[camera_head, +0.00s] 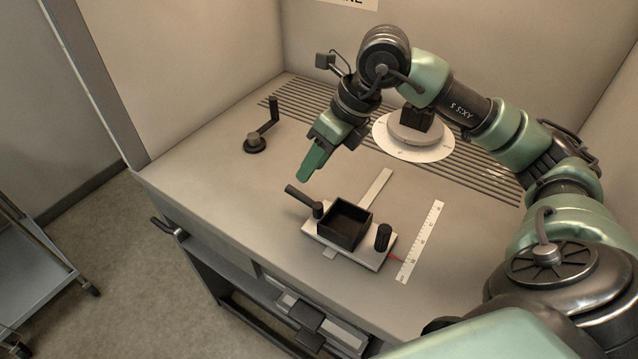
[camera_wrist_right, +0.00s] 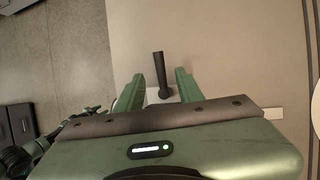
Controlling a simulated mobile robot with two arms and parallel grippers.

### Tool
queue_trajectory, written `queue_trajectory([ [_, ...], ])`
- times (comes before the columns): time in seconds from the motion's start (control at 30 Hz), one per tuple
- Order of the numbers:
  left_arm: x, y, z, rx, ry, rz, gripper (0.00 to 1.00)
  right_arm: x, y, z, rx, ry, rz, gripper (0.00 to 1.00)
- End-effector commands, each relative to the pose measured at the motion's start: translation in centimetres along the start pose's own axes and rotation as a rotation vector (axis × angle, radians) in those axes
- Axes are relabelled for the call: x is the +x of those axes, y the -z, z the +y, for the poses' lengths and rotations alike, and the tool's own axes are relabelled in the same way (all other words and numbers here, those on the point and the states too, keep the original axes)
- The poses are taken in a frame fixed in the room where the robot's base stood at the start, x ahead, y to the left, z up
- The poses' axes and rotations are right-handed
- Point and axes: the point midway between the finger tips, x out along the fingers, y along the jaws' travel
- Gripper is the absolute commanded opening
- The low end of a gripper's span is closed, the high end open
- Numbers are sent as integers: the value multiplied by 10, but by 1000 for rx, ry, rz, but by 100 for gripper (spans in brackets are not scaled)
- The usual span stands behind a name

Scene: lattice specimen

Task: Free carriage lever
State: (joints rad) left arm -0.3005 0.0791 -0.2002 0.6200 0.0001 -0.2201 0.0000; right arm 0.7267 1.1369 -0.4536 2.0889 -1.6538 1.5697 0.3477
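The carriage is a pale plate (camera_head: 375,262) on a flat rail, carrying a black open box (camera_head: 344,224). Its black lever (camera_head: 302,198) stands at the plate's left corner, with the handle slanting up and left. My right gripper (camera_head: 311,168) hangs above and behind the lever, apart from it in the head view. In the right wrist view the lever (camera_wrist_right: 158,68) shows between the two green fingers of my right gripper (camera_wrist_right: 158,84), which are spread apart and empty. A black knob (camera_head: 383,237) stands at the plate's right end. My left gripper is not in view.
A white scale strip (camera_head: 421,242) lies right of the carriage, near a red pointer (camera_head: 397,259). A black crank (camera_head: 262,134) stands at the back left. A round turntable (camera_head: 414,128) sits at the back on a slatted strip. The bench left of the lever is clear.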

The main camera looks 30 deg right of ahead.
Motion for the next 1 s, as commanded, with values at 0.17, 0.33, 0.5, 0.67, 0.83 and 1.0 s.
queue_trajectory([
  [0.17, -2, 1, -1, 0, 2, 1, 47, 10, 0, 1, 1, -4, 3, 37],
  [0.33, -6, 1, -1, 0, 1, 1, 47, 35, 0, 2, 1, -6, 4, 37],
  [0.5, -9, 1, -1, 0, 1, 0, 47, 61, 0, 2, 2, -6, 2, 37],
  [0.67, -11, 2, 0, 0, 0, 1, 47, 75, 0, 1, 2, -4, 1, 37],
  [0.83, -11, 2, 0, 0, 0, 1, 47, 79, 0, 1, 1, -3, -1, 37],
  [1.0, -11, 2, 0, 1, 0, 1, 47, 79, 0, 1, 1, -3, 0, 29],
])
